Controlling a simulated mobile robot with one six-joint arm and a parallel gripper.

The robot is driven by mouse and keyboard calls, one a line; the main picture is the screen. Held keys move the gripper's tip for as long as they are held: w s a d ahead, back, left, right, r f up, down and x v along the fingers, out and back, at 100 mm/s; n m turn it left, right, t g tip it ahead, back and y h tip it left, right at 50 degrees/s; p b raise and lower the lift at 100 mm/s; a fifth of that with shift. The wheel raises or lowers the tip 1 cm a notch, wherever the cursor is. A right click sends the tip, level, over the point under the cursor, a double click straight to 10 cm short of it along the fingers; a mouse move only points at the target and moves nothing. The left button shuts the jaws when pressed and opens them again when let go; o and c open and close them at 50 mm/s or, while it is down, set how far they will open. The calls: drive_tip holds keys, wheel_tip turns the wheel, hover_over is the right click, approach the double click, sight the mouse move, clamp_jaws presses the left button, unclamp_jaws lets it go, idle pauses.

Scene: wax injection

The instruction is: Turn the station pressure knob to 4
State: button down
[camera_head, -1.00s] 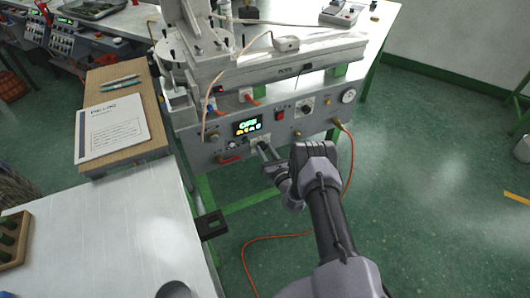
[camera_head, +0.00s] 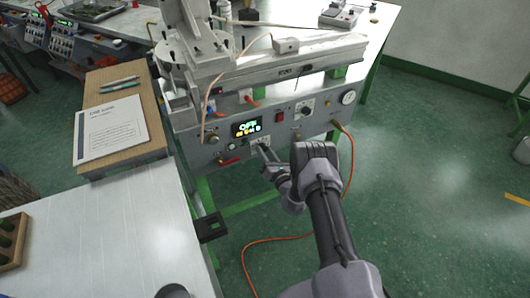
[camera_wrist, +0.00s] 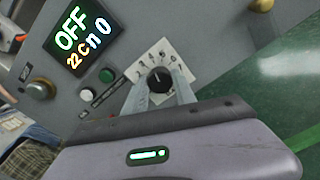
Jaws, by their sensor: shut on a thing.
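The station pressure knob (camera_wrist: 160,80) is a small round black knob on a white dial plate (camera_wrist: 181,71) with numbers around it. Its white mark points roughly toward the upper part of the plate in the wrist view; I cannot read for sure which number it meets. My gripper (camera_wrist: 157,78) has one finger on each side of the knob and is shut on it. In the head view my gripper (camera_head: 263,148) reaches the lower front of the station panel (camera_head: 290,130), and its fingers hide the knob there.
A display (camera_wrist: 76,43) reads OFF above smaller figures. A green button (camera_wrist: 107,76), a white button (camera_wrist: 86,95) and a brass knob (camera_wrist: 41,90) sit near the dial. An orange cable (camera_head: 352,160) hangs right of my arm. A wooden board with paper (camera_head: 110,127) lies left.

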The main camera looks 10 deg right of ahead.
drive_tip(key=c, duration=1)
unclamp_jaws()
drive_tip(key=s+d+p, duration=0.1)
drive_tip(key=s+p, duration=0.1)
drive_tip(key=s, duration=0.3)
drive_tip(key=s+d+p, duration=0.1)
drive_tip(key=s+p, duration=0.1)
drive_tip(key=s, duration=0.4)
drive_tip(key=s+d+p, duration=0.1)
drive_tip(key=s+p, duration=0.2)
drive_tip(key=s, duration=0.3)
drive_tip(key=shift+s+d, duration=0.1)
